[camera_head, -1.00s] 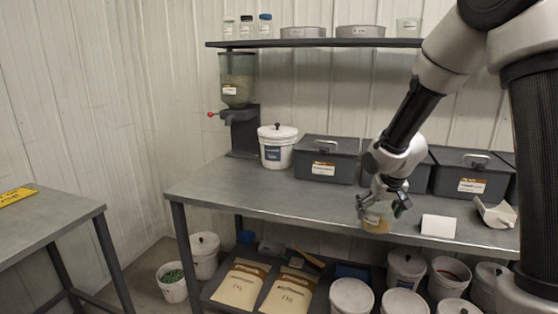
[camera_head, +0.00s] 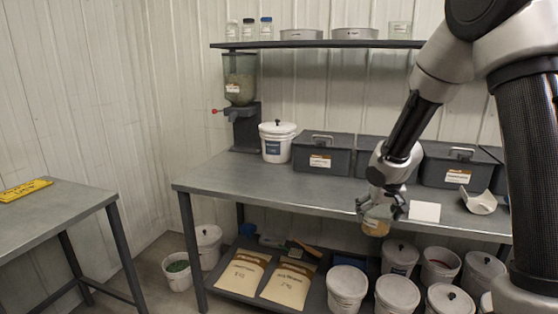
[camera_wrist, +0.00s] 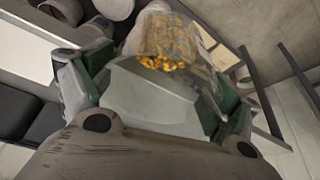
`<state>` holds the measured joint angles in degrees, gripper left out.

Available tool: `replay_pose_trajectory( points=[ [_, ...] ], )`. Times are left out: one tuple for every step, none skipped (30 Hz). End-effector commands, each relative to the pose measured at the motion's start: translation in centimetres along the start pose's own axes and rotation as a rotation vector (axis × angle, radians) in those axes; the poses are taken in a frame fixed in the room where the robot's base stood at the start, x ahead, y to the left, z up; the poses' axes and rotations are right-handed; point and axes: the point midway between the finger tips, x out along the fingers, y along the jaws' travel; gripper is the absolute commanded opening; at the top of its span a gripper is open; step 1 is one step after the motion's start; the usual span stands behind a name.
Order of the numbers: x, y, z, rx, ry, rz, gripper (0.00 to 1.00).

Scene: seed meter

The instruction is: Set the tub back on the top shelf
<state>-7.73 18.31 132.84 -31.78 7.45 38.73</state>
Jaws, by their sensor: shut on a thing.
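The tub (camera_head: 377,220) is a small clear container with yellow-orange contents. My gripper (camera_head: 380,207) is shut on it and holds it at the front edge of the workbench, left of a white card. In the wrist view the tub (camera_wrist: 168,42) sits between my fingers (camera_wrist: 160,85), with orange grains showing through its wall. The top shelf (camera_head: 320,44) is a dark board on the back wall, well above the bench. The tub's lower part shows below the fingers; its rim is partly hidden by them.
The shelf holds several small bottles (camera_head: 249,29), two grey round pans (camera_head: 302,34) and a clear beaker (camera_head: 399,30) at right. On the bench (camera_head: 235,183) stand a seed dispenser (camera_head: 240,80), a white bucket (camera_head: 277,142), dark lidded bins (camera_head: 322,153), a white card (camera_head: 424,211) and a scoop (camera_head: 477,201).

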Motion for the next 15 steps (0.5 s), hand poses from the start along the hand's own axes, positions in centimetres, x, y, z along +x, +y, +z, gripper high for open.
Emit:
replay_pose_trajectory(
  points=[
    [0.4,0.0,0.0,0.000,-0.001,0.000,0.66],
    [0.7,0.0,0.0,-0.001,-0.002,-0.001,0.66],
    [1.1,0.0,0.0,-0.001,-0.003,-0.001,0.66],
    [1.4,0.0,0.0,-0.001,-0.004,-0.003,0.66],
    [1.6,-0.1,0.0,0.000,-0.004,-0.005,0.66],
    [1.9,-0.2,0.0,-0.001,-0.005,-0.008,0.66],
    [2.1,-0.2,0.1,-0.001,-0.007,-0.009,0.66],
    [2.4,-0.3,0.1,-0.001,-0.009,-0.012,0.66],
    [2.6,-0.4,0.1,-0.001,-0.010,-0.015,0.66],
    [2.8,-0.5,0.2,-0.001,-0.011,-0.017,0.66],
    [2.9,-0.6,0.2,-0.001,-0.012,-0.019,0.66],
    [3.0,-0.6,0.2,-0.001,-0.013,-0.021,0.66],
    [3.1,-0.7,0.2,-0.001,-0.013,-0.022,0.66],
    [3.1,-0.7,0.2,0.000,-0.013,-0.022,0.66],
    [3.1,-0.7,0.2,0.000,-0.013,-0.023,0.66]
  ],
)
